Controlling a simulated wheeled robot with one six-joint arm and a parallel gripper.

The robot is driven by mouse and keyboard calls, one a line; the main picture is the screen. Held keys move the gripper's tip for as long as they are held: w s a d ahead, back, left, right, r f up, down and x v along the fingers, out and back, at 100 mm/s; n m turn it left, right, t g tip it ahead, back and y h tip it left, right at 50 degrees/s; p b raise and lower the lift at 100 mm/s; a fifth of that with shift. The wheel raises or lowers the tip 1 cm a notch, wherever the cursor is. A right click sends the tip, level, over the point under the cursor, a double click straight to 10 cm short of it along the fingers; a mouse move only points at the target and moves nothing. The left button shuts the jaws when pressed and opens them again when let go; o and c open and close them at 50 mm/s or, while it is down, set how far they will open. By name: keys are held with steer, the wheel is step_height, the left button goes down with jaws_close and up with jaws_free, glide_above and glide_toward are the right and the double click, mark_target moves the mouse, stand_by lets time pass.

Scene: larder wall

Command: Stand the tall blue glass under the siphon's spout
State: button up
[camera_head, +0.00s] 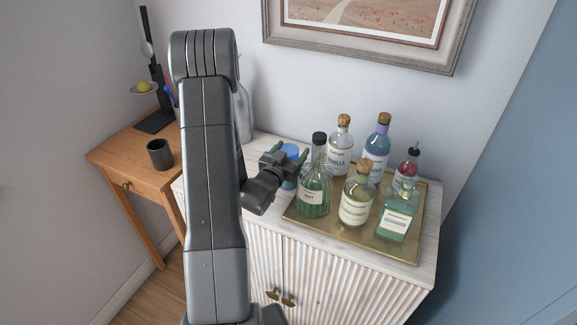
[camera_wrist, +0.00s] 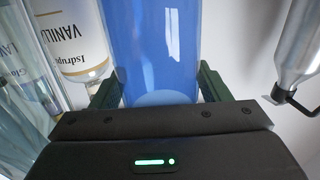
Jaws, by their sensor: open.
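The tall blue glass (camera_head: 290,150) stands on the white cabinet, left of the bottle tray and partly hidden by my gripper. My gripper (camera_head: 288,156) is open, one finger on each side of the glass. In the wrist view the blue glass (camera_wrist: 155,45) fills the space between the fingers of my gripper (camera_wrist: 157,85); I cannot tell whether they touch it. The silver siphon (camera_head: 245,112) stands at the cabinet's back left, mostly hidden by my arm. In the wrist view the siphon (camera_wrist: 300,50) is at the right edge.
A brass tray (camera_head: 405,245) with several bottles sits close to the right. The green mint bottle (camera_head: 315,190) and the vanilla bottle (camera_head: 341,155) are nearest the glass. A wooden side table (camera_head: 125,155) with a dark cup (camera_head: 159,154) stands left.

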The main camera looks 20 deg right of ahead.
steer(key=c, duration=1.5)
steer(key=shift+w+r, duration=0.1)
steer(key=shift+r, duration=0.05)
